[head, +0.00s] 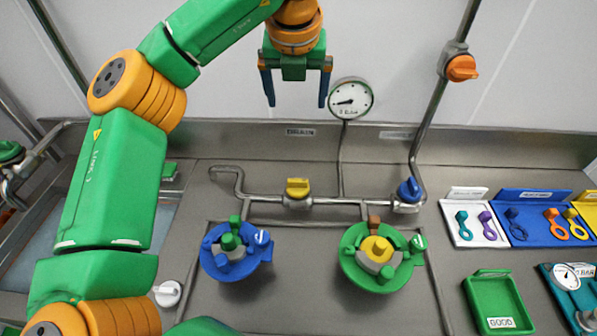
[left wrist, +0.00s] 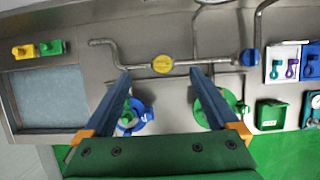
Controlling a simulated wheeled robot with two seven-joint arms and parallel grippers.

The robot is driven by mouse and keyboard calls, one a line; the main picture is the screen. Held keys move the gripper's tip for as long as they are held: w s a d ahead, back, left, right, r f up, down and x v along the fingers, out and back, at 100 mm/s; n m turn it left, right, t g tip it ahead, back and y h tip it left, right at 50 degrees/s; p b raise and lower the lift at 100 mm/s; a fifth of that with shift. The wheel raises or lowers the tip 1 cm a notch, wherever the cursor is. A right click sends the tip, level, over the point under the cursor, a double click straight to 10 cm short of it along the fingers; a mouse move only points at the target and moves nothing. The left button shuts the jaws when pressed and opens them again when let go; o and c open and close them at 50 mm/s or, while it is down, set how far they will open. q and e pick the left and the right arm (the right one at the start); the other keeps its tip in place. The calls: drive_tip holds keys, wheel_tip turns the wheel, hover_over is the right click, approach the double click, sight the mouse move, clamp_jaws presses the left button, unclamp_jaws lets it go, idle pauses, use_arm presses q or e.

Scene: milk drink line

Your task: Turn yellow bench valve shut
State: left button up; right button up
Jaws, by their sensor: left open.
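The yellow bench valve (head: 298,188) sits on a horizontal metal pipe at the back of the bench. Its handle looks roughly in line with the pipe in the head view. The yellow valve also shows in the left wrist view (left wrist: 162,64), beyond and between the fingertips. My left gripper (head: 296,103) hangs above and behind the valve, open and empty, with its blue fingers apart. The fingers also show in the left wrist view (left wrist: 161,72), clear of the pipe. My right gripper is not in view.
A blue valve (head: 409,190) is on the same pipe to the right, and an orange valve (head: 461,68) is on the upright pipe. A gauge (head: 350,99) stands close beside my left gripper. Blue (head: 214,266) and green (head: 350,272) round fixtures stand in front. A green tray (head: 477,305) is at right.

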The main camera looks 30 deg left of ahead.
use_arm(q)
wheel_tip(320, 180, down, 9)
drive_tip(key=s+b, duration=0.1)
drive_tip(key=b, duration=1.6)
approach(297, 180)
drive_tip(key=f, duration=0.2)
drive_tip(key=x, duration=0.2)
drive_tip(key=p+x, duration=0.1)
drive_tip(key=x, duration=0.3)
drive_tip(key=shift+w+a+f, duration=0.2)
drive_tip(key=shift+w, duration=0.3)
drive_tip(key=c, duration=1.4)
